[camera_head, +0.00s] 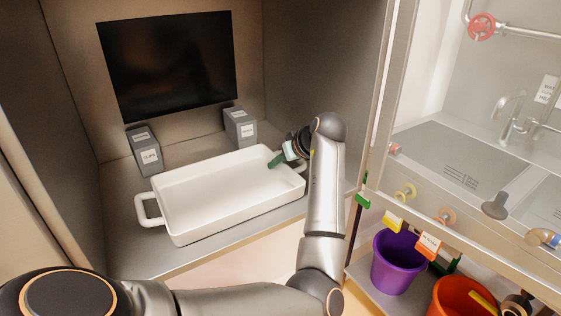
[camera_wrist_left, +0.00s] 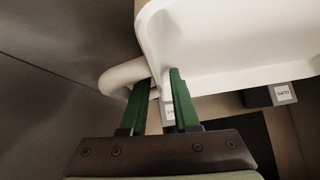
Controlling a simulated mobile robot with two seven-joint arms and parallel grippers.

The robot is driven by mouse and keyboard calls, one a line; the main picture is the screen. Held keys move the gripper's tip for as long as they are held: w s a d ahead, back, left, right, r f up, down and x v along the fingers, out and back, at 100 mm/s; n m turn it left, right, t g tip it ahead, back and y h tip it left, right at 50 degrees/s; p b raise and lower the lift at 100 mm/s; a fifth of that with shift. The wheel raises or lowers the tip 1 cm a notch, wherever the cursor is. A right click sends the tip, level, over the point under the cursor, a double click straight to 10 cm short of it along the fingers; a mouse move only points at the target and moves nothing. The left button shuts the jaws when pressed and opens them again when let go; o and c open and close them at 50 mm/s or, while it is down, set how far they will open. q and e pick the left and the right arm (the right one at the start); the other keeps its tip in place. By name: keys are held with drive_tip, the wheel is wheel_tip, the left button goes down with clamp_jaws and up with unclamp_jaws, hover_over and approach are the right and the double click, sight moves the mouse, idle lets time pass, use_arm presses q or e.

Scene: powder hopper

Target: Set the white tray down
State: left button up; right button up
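The white tray (camera_head: 215,222) is a shallow rectangle with a loop handle at each short end. It lies over the shelf of the alcove, its near left corner by the front edge; whether its whole base touches the shelf is hidden. My left gripper (camera_head: 279,159) is at the tray's right end, with a green finger over the inside of the wall. In the left wrist view, the fingers (camera_wrist_left: 160,85) are partly apart, with white tray material between them beside the handle (camera_wrist_left: 115,78). They look closed on the tray there. My right gripper does not show.
Two grey labelled boxes (camera_head: 144,152) (camera_head: 239,128) stand behind the tray, below a black panel (camera_head: 168,64). Alcove walls bound both sides. A strip of shelf (camera_head: 150,262) is bare in front. To the right are a sink, a purple bucket (camera_head: 395,265) and an orange bucket (camera_head: 460,300).

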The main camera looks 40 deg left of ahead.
use_arm(q)
drive_tip(key=shift+o, duration=0.2)
drive_tip(key=shift+r, duration=0.15)
drive_tip(key=v, duration=1.2)
drive_tip(key=shift+r+p, duration=0.1)
drive_tip(key=shift+p, duration=0.2)
